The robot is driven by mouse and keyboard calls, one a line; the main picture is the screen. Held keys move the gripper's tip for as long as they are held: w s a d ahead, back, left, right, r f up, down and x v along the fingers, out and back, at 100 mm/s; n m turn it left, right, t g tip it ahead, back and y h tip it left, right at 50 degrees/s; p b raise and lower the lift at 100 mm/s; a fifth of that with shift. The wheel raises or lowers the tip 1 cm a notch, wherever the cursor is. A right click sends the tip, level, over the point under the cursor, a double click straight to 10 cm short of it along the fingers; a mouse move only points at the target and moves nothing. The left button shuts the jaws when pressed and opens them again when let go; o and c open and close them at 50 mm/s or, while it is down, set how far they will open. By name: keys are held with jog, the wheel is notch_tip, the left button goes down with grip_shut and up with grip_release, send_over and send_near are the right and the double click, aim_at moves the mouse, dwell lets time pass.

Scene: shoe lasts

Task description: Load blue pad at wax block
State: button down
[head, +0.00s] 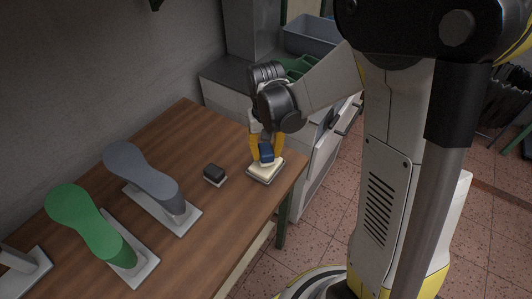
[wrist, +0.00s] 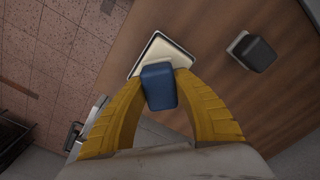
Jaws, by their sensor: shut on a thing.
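My gripper (head: 267,152) has yellow fingers and is shut on a small blue pad (head: 267,155) at the right end of the wooden table. In the wrist view the blue pad (wrist: 159,87) sits between the two fingertips. The cream wax block (head: 265,169) lies in a pale shallow tray just below the pad. In the wrist view the wax block (wrist: 162,54) shows behind the pad, partly hidden by it. The pad is over or against the block; I cannot tell whether they touch.
A black block on a pale base (head: 214,174) stands left of the wax block. A grey-blue shoe last (head: 142,172) and a green shoe last (head: 90,222) stand further left on white bases. The wooden table (head: 185,125) is bare behind them. Its right edge is close to the wax block.

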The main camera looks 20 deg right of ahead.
aim_at(266, 149)
jog(key=shift+r+p, duration=1.6)
jog(key=shift+r, duration=0.9)
